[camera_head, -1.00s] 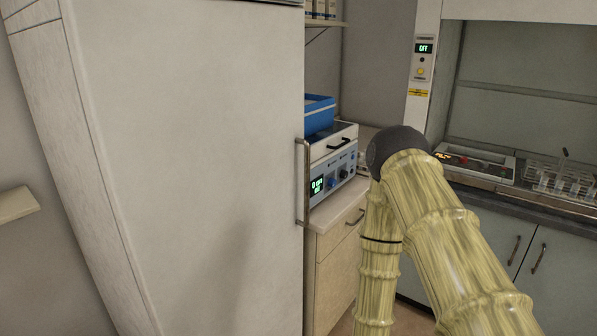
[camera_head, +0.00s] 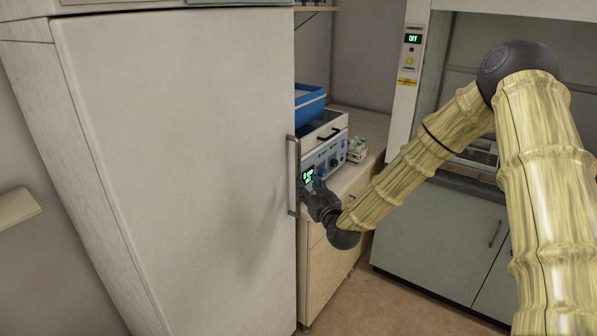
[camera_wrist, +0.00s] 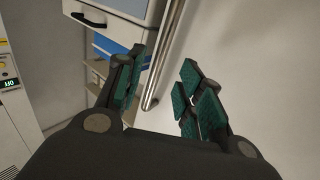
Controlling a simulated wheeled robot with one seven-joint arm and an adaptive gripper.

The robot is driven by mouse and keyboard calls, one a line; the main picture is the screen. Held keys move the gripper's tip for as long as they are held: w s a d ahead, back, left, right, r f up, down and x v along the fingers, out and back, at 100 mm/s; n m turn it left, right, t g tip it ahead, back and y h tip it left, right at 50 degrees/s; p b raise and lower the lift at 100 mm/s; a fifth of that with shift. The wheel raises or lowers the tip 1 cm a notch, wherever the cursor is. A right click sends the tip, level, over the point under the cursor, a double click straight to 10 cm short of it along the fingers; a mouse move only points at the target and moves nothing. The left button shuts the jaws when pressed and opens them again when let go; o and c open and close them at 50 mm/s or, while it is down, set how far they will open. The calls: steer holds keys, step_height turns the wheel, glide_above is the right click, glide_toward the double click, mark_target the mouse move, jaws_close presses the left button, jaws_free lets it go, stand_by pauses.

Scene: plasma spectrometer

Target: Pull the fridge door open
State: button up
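The fridge door (camera_head: 180,150) is a large pale panel filling the left half of the head view, and it looks closed. Its upright metal handle (camera_head: 292,175) runs along the door's right edge. My gripper (camera_head: 312,197) is just right of the handle's lower part. In the wrist view, my gripper (camera_wrist: 160,95) is open, with its green-padded fingers apart. The handle (camera_wrist: 163,60) runs slantwise into the space between the fingers, its end near the left finger. I cannot tell whether any finger touches it. The fridge door also shows in the wrist view (camera_wrist: 265,60).
A fume hood panel (camera_head: 411,60) and grey cabinets (camera_head: 435,230) are at the right. The floor (camera_head: 385,300) before the cabinets is clear.

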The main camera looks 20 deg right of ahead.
mark_target(299, 174)
steer(key=w+p, duration=0.1)
steer(key=w, duration=0.2)
steer(key=w+p, duration=0.1)
steer(key=w, duration=0.2)
steer(key=w+p, duration=0.1)
steer(key=w, duration=0.2)
steer(key=shift+a, duration=0.35)
jaws_close()
